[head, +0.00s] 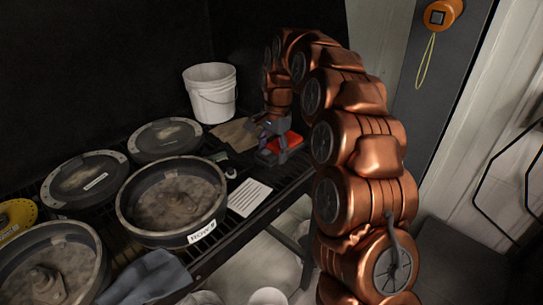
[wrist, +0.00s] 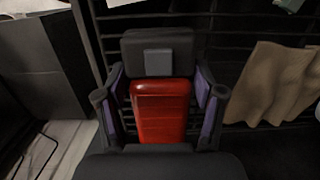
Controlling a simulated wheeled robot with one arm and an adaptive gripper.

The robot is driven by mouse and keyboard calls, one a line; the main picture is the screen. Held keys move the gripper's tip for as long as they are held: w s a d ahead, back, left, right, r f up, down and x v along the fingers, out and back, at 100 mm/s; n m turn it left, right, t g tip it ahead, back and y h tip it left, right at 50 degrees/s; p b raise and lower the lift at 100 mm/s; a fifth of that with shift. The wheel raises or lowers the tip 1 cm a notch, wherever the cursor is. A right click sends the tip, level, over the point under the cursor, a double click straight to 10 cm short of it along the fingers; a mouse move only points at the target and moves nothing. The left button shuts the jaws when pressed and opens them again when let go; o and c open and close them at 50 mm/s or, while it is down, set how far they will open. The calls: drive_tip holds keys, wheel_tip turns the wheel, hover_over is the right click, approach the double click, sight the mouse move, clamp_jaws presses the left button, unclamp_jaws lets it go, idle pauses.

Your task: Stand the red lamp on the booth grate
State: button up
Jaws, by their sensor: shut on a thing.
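The red lamp (wrist: 162,110) has a red body and a black end with a grey square. My gripper (wrist: 162,95) is shut on it, with one finger along each side. In the head view the red lamp (head: 291,143) shows at my gripper (head: 272,143), at the right end of the booth grate (head: 258,218). The dark slatted grate (wrist: 235,20) lies behind and below the lamp in the wrist view. I cannot tell whether the lamp touches it. My gripper hides part of the lamp.
A white bucket (head: 211,100) and brown cloth (head: 233,133) are behind the lamp. A white card (head: 250,198) lies on the grate in front. Several round dark pans, one an open pan (head: 170,203), crowd the left. The grate drops off at its front edge.

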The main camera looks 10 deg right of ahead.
drive_tip(key=shift+w, duration=0.3)
drive_tip(key=shift+w, duration=0.1)
drive_tip(key=shift+w, duration=0.1)
drive_tip(key=shift+f+p, duration=0.7)
drive_tip(key=shift+f, duration=0.2)
drive_tip(key=shift+f+p, duration=0.3)
drive_tip(key=shift+f, duration=0.6)
drive_tip(key=shift+f, duration=0.2)
drive_tip(key=o, duration=1.3)
